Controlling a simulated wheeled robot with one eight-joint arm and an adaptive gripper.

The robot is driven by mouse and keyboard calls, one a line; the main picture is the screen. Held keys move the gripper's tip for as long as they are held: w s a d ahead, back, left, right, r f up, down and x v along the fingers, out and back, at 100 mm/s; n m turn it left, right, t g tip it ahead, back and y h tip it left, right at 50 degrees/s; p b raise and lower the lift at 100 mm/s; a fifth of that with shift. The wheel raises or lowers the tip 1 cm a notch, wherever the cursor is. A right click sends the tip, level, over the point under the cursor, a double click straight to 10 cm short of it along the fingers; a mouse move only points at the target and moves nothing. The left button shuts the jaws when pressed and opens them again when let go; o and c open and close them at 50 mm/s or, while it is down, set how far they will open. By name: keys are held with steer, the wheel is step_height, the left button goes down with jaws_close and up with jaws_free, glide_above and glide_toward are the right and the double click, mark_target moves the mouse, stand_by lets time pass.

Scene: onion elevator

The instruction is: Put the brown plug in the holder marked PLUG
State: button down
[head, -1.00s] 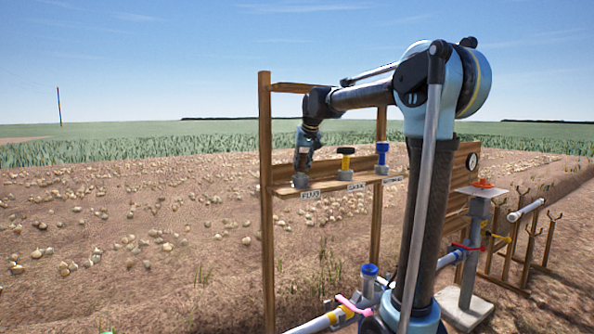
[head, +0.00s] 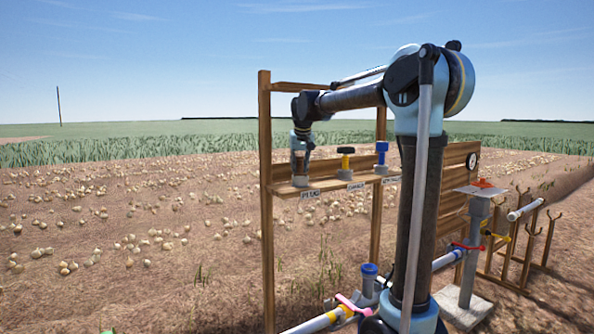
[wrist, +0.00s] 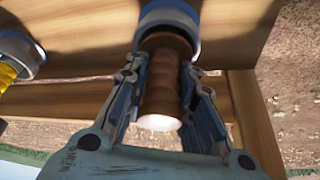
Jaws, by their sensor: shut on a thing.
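The brown plug (wrist: 160,85) is ribbed with a pale end and lies between the two fingers of my gripper (wrist: 167,66) in the wrist view. My gripper is shut on it. The plug's far end is at the grey ring of the PLUG holder (wrist: 165,14) and looks in line with it; how deep it sits inside is hidden. In the head view my gripper (head: 300,164) points down, close over the PLUG holder (head: 300,182) at the left end of the wooden shelf. The PLUG label (head: 310,194) is on the shelf's front edge.
A black-topped yellow tool (head: 346,160) and a blue tool (head: 382,155) stand in holders to the right on the shelf (head: 328,184). A wooden post (head: 265,210) is close on the left. Pipes and a gauge are further right.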

steer(key=shift+s+f, duration=0.2)
steer(key=shift+f, duration=0.1)
steer(key=c, duration=1.4)
jaws_free()
steer(key=shift+o, duration=0.3)
steer(key=shift+w+f, duration=0.2)
steer(key=shift+f, duration=0.1)
steer(key=shift+r, duration=0.1)
steer(key=shift+r, duration=0.1)
